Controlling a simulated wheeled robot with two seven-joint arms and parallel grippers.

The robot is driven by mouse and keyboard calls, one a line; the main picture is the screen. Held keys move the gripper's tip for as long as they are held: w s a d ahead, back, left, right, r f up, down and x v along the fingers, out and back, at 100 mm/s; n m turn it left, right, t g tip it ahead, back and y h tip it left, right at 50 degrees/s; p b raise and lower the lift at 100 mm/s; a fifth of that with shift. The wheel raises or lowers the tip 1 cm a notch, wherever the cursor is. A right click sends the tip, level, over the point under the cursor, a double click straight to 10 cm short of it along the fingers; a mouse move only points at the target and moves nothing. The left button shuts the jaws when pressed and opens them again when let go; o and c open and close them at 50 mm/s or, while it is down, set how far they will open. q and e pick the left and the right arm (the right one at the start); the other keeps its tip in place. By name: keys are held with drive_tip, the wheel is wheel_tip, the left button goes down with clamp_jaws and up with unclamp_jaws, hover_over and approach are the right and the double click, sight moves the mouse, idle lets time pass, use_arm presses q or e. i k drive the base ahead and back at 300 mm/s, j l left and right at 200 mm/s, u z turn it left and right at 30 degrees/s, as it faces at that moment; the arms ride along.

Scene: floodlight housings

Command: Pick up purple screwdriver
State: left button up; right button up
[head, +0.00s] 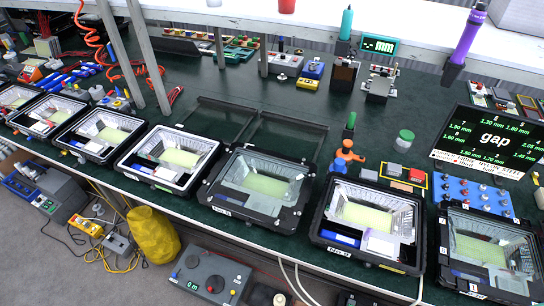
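The purple screwdriver (467,36) is at the upper right in the head view. It is upright and slightly tilted, with its black lower end pointing down above the dark green bench (420,115). It overlaps the white shelf edge in the picture; I cannot tell what holds it. A similar teal screwdriver (346,24) stands upright to its left, above a dark holder (343,75). Neither of my grippers is in view.
Several floodlight housings (262,188) line the bench's front edge. A white shelf (400,22) runs above the bench. A black gap display (490,140) stands below and right of the purple screwdriver. A mm display (379,47) and an orange coiled hose (90,38) are further left.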

sight(476, 18)
drive_tip(key=z, duration=1.25)
